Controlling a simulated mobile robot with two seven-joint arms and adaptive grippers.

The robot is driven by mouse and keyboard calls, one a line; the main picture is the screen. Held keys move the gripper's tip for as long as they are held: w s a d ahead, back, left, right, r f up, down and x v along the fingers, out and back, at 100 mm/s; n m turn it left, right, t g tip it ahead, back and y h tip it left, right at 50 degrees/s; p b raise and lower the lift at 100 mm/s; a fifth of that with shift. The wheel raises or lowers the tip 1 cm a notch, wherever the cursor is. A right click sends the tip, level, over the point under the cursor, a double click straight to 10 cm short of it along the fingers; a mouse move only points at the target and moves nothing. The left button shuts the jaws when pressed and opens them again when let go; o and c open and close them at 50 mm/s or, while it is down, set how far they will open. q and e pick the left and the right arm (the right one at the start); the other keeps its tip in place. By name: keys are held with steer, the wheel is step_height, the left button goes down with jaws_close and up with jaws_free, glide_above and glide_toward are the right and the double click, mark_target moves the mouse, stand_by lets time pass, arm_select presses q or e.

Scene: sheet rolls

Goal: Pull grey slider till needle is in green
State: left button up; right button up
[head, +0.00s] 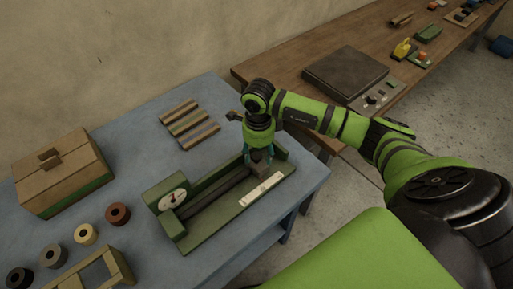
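A green gauge device (190,238) lies on the blue table, with a long dark rail along its middle. Its round white dial (172,198) is at the left end; the needle and any green zone are too small to read. The grey slider (258,157) is at the right end of the rail, partly hidden by my gripper. My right gripper (258,161) points down over that end, with its teal fingers beside the slider. I cannot tell whether they press on it. My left gripper is not in view.
A wooden box (62,176), striped slats (189,124), several rolls (117,214) and a wooden frame (92,272) share the blue table (140,160). A brown bench (290,62) with a flat grey scale (345,73) stands behind my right arm.

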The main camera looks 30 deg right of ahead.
mark_target(258, 155)
steer(key=shift+a, duration=0.1)
steer(key=shift+r, duration=0.2)
step_height(258, 155, up, 12)
steer(key=shift+f, duration=0.2)
stand_by(0.6)
